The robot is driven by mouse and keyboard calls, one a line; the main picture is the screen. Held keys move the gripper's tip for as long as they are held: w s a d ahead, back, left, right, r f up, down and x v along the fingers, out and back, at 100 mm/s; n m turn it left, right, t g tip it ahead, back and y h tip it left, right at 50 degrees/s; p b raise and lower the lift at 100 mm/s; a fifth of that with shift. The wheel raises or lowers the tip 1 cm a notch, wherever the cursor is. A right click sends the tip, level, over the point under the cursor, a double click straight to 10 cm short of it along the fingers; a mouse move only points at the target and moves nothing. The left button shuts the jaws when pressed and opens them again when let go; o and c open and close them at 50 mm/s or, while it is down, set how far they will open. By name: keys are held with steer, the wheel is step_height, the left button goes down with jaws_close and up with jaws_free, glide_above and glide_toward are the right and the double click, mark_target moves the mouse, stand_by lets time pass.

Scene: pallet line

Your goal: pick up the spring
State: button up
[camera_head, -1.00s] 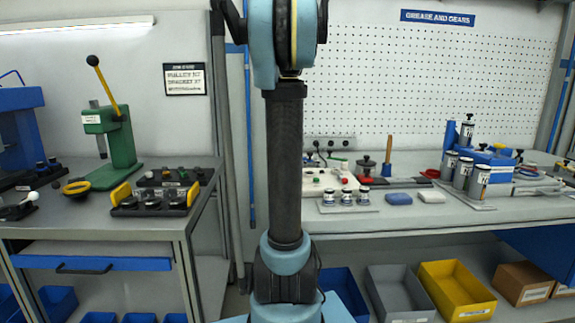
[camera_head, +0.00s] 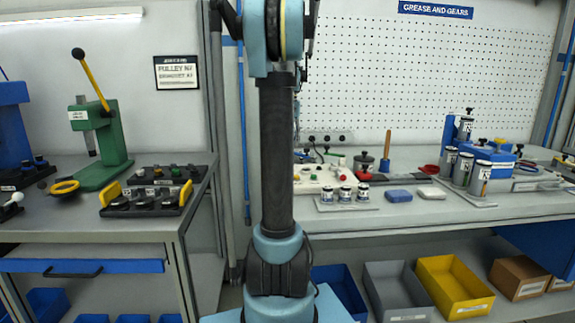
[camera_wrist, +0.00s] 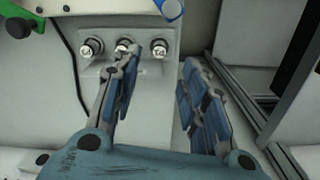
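I cannot make out a spring for certain in either view. My gripper (camera_wrist: 158,75) is open in the wrist view, its two blue-padded fingers apart with nothing between them. Beyond the fingertips, three small round labelled containers (camera_wrist: 91,47) stand in a row on a grey tray (camera_wrist: 104,70). In the head view, a matching row of labelled containers (camera_head: 345,194) stands on a tray (camera_head: 347,207) near the front of the right bench. My gripper's fingertips cannot be made out in the head view, where my arm fills the middle.
A green press (camera_head: 113,143) stands on the left bench. Grey (camera_head: 390,290) and yellow (camera_head: 440,285) bins sit below the right bench.

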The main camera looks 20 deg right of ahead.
steer(key=shift+s+f, duration=0.15)
steer(key=shift+f, duration=1.55)
steer(key=shift+s+f, duration=0.1)
steer(key=shift+f, duration=1.6)
steer(key=shift+a, duration=0.1)
steer(key=c, duration=0.9)
